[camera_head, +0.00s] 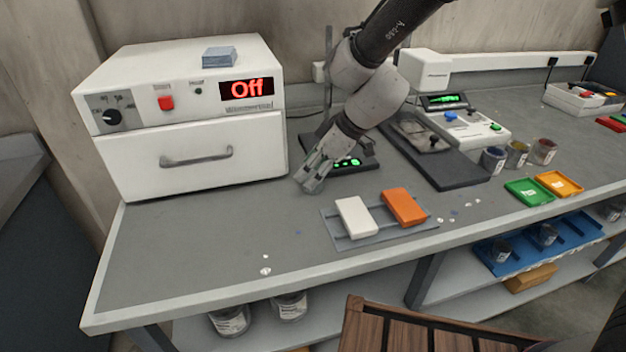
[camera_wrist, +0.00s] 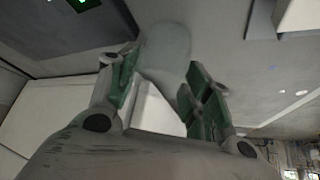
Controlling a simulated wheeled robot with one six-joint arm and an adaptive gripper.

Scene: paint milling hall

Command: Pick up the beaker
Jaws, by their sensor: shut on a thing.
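In the wrist view a pale, see-through grey beaker (camera_wrist: 166,50) shows between the green-padded fingers of my gripper (camera_wrist: 163,78). The fingers are shut on it, one on each side. Part of the beaker is hidden behind the fingers and wrist. In the head view my gripper (camera_head: 313,172) points down over the grey bench, between the white oven and the white block. The beaker cannot be made out clearly in the head view.
A white oven (camera_head: 190,160) reading "Off" stands left. A dark hotplate-like device (camera_head: 355,165) with green lights is just behind my gripper. A grey tray (camera_head: 388,233) holds a white block (camera_head: 356,217) and an orange block (camera_head: 404,207). The bench's front left is mostly clear.

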